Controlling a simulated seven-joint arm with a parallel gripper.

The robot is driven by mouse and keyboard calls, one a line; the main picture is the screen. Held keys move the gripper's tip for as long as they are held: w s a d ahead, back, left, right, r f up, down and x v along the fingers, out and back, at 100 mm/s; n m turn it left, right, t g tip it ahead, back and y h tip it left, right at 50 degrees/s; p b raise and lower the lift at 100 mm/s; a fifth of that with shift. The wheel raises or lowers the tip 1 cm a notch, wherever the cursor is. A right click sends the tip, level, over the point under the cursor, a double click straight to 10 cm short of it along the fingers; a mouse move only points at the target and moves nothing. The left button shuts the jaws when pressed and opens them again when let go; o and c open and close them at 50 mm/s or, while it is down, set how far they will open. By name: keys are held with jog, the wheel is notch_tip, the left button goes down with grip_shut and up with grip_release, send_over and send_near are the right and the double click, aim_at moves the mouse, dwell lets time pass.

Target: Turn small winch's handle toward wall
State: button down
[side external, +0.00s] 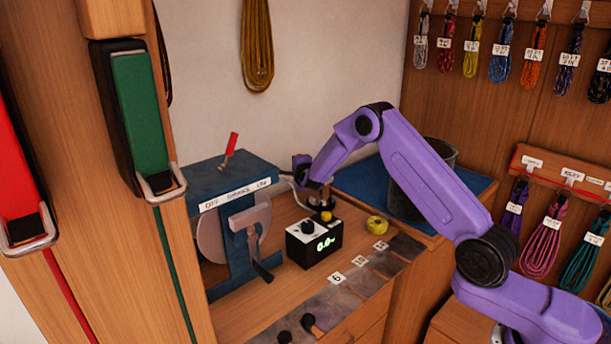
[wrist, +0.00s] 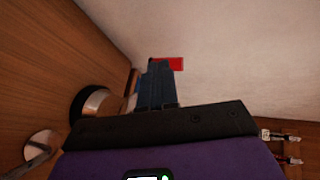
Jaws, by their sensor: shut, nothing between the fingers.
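The blue machine (side external: 235,185), which I take for the small winch, stands on the bench at centre left in the side view. It has a lettered front strip, a grey round drum (side external: 212,236) and a crank handle (side external: 260,268) hanging at the front. A red-gripped lever (side external: 230,145) leans up from its top. My gripper (side external: 302,175) is just right of the machine's top edge, apart from the crank; its fingertips are hard to make out. In the wrist view, my gripper's dark fingers (wrist: 158,85) are together and empty, with a red piece (wrist: 168,64) beyond their tips.
A dark bucket (side external: 435,155) stands on a blue mat. A wooden panel with red and green clutches (side external: 140,115) rises at left. Coiled lines hang at right.

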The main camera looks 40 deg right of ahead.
jog(key=v, duration=1.2)
jog(key=w+r+n+g+y, duration=0.15)
jog(key=w+n+y, duration=0.4)
jog(key=n, duration=0.95)
jog(key=s+d+r+n+g, duration=0.25)
jog(key=d+n+g, duration=0.2)
jog(key=n, duration=1.15)
jog(key=w+d+f, duration=0.4)
jog(key=w+f, duration=0.3)
jog(key=w, duration=0.2)
jog(key=shift+w+d+f+t, duration=0.25)
jog(key=shift+w+d+t, duration=0.05)
jog(key=shift+d, duration=0.1)
